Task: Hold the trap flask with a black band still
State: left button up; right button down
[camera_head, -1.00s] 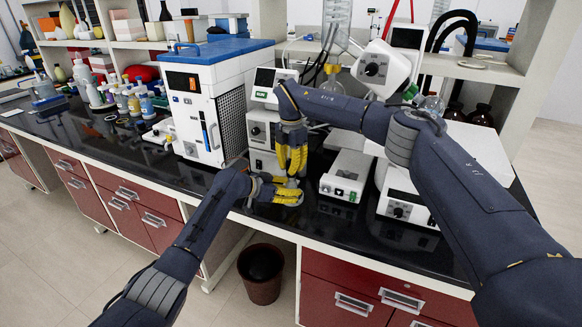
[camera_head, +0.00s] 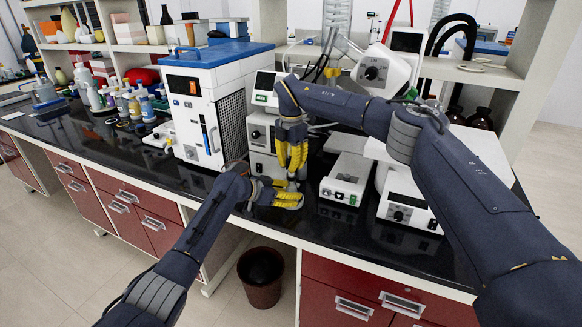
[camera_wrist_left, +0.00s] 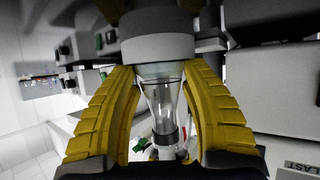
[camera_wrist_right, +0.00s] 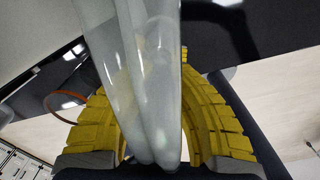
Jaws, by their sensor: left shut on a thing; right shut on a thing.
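The trap flask (camera_wrist_left: 164,100) is clear glass with a dark band low on its body. In the left wrist view it stands between the yellow fingers of my left gripper (camera_wrist_left: 168,125), which is shut on it. A grey collar sits above it. In the head view my left gripper (camera_head: 288,196) is low over the black bench, and the flask cannot be made out there. My right gripper (camera_head: 292,152) points down just above it. In the right wrist view its fingers (camera_wrist_right: 150,140) are shut around a pale translucent glass piece (camera_wrist_right: 140,70); I cannot tell which part this is.
A white-and-blue cabinet unit (camera_head: 205,100) stands left of the grippers. White instrument boxes (camera_head: 345,178) stand to the right, with a rotary evaporator (camera_head: 380,72) behind my right arm. Bottles (camera_head: 130,100) crowd the left bench. A bin (camera_head: 260,278) stands on the floor in front.

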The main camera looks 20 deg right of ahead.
aim_at(291, 158)
pick_arm(q)
jog(key=shift+s+f, duration=0.1)
jog(key=shift+f, duration=0.25)
pick_arm(e)
jog(key=shift+r, duration=0.95)
jog(key=shift+r, duration=0.15)
jog(key=shift+r, duration=3.45)
pick_arm(q)
jog(key=o, duration=0.8)
jog(key=shift+o, duration=0.6)
pick_arm(e)
jog(key=shift+s, duration=0.1)
pick_arm(q)
jog(key=shift+a, duration=0.1)
jog(key=shift+r, duration=0.2)
